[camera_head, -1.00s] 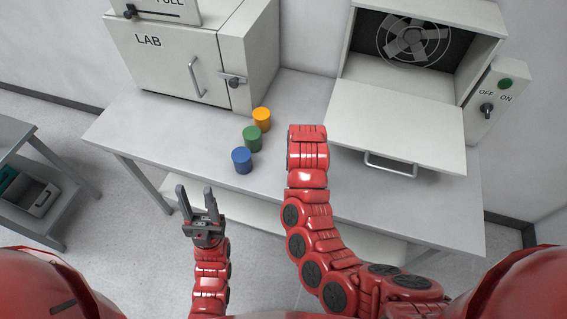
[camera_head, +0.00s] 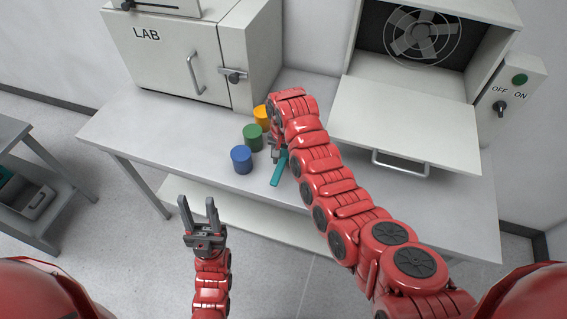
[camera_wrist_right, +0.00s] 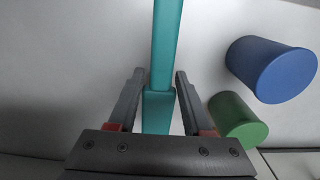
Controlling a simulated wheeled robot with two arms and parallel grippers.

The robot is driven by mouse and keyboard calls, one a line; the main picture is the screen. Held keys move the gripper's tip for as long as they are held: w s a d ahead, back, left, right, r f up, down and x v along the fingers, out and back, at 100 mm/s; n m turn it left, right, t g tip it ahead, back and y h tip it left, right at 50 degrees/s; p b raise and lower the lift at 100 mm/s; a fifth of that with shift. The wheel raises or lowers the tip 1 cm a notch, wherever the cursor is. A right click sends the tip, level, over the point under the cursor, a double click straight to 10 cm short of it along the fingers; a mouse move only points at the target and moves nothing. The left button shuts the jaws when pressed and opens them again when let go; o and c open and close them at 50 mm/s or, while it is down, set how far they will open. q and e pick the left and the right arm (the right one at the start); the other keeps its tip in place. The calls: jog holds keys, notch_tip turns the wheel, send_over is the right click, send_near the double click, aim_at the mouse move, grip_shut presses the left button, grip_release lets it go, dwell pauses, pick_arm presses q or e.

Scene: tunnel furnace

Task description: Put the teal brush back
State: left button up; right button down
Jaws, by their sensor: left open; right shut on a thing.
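The teal brush (camera_head: 279,170) is in my right gripper (camera_head: 274,148), beside the green and blue cylinders on the table. In the right wrist view the brush (camera_wrist_right: 167,45) runs lengthwise between the two fingers of the gripper (camera_wrist_right: 160,82). I cannot tell whether it touches the tabletop. The right gripper is partly hidden by its own arm in the head view. My left gripper (camera_head: 198,208) is open and empty, in front of the table's front edge.
Blue (camera_head: 241,159), green (camera_head: 253,137) and orange (camera_head: 261,115) cylinders stand in a row left of the right gripper. Behind are a LAB cabinet (camera_head: 165,60) and a furnace with its door (camera_head: 405,125) lowered. A grey cart (camera_head: 40,150) at left holds a bin (camera_head: 39,203) and something teal (camera_head: 6,177).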

notch_tip(320, 180, down, 2)
jog(key=shift+d+f+p, duration=0.1)
jog(key=shift+p, duration=0.45)
jog(key=shift+f, duration=0.1)
jog(key=shift+f, duration=0.2)
jog(key=shift+c, duration=1.6)
grip_release()
jog(key=shift+r, duration=0.1)
